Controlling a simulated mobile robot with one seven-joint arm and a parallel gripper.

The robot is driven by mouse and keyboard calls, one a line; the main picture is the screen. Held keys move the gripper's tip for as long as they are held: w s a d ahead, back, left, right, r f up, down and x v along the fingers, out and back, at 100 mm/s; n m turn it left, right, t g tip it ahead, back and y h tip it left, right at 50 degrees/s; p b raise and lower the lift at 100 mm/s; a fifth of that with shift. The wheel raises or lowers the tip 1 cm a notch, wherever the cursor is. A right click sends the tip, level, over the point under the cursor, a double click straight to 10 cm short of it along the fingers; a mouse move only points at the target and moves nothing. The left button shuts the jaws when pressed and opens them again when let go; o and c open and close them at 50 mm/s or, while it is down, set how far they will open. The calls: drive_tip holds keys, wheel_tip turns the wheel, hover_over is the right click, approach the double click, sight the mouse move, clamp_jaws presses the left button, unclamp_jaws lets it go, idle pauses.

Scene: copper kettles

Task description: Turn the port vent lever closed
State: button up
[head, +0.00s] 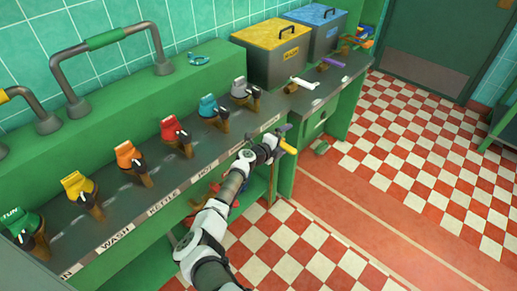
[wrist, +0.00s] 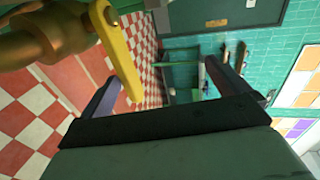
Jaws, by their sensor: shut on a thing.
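A yellow lever (wrist: 121,55) sticks out from a brass valve body (wrist: 50,32) at the top left of the wrist view. In the head view the yellow lever (head: 287,148) shows at the front edge of the green bench, beyond the end of my arm. I cannot read a port vent label on it. My gripper (wrist: 165,88) is at the lever, with the lever's free end between its fingers, close to the left one in the wrist view. In the head view my gripper (head: 274,144) partly hides the valve.
Several coloured valves, among them red (head: 173,129), teal (head: 211,107) and grey (head: 242,89), line the labelled bench. Boxes with yellow (head: 270,33) and blue (head: 316,14) lids stand behind. A pipe (head: 105,38) rises at the left. The checkered floor (head: 420,150) at right is clear.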

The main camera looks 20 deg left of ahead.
drive_tip(key=shift+s+a+r, duration=0.15)
drive_tip(key=shift+a+r, duration=0.45)
drive_tip(key=shift+r, duration=0.3)
drive_tip(key=shift+s+a, duration=0.15)
drive_tip(key=shift+s, duration=0.2)
drive_tip(key=c, duration=1)
drive_tip(key=shift+s+a+f+p, duration=0.15)
drive_tip(key=shift+s+a, duration=0.7)
drive_tip(key=shift+s, duration=0.55)
drive_tip(key=shift+s+a+f+p, duration=0.1)
drive_tip(key=shift+s+a, duration=0.7)
drive_tip(key=shift+s, duration=0.65)
drive_tip(key=shift+s+a+f+p, duration=0.15)
drive_tip(key=shift+s+a, duration=0.7)
drive_tip(key=shift+s, duration=0.55)
